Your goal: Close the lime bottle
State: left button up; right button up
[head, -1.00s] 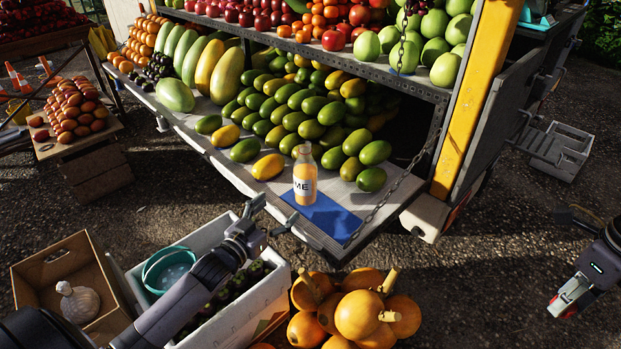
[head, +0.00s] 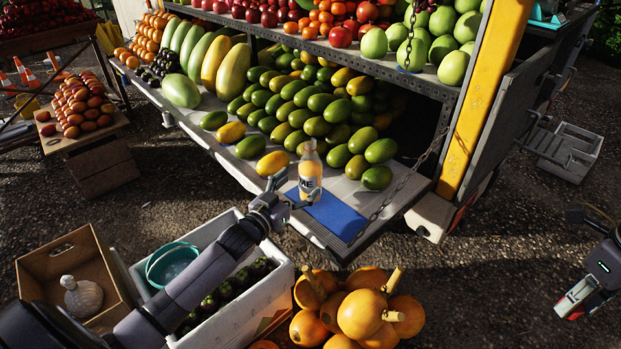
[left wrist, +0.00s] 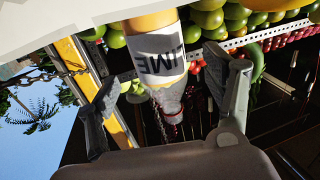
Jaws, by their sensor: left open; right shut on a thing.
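The lime bottle (head: 310,170) stands upright on a blue mat (head: 336,216) on the truck's shelf. It holds pale orange liquid and has a white label; no cap shows clearly on its clear neck. My left gripper (head: 300,190) is open at the near side of the bottle. In the left wrist view the bottle (left wrist: 160,52) looks upside down, with its neck between the open fingers of my left gripper (left wrist: 168,98); I cannot tell if they touch it. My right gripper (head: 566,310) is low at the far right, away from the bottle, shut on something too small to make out.
Green and yellow mangoes (head: 300,110) are piled behind the bottle. A chain (head: 408,185) hangs to its right. Below the shelf stand a white crate (head: 250,300), a cardboard box (head: 62,250) and orange gourds (head: 362,312). The ground at right is mostly clear.

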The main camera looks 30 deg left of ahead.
aim_at(311, 174)
pick_arm(q)
jog(key=shift+w, duration=0.3)
jog(key=w, duration=0.5)
jog(key=shift+w+d+f, duration=0.1)
jog(key=shift+d, duration=0.25)
jog(key=c, duration=1.6)
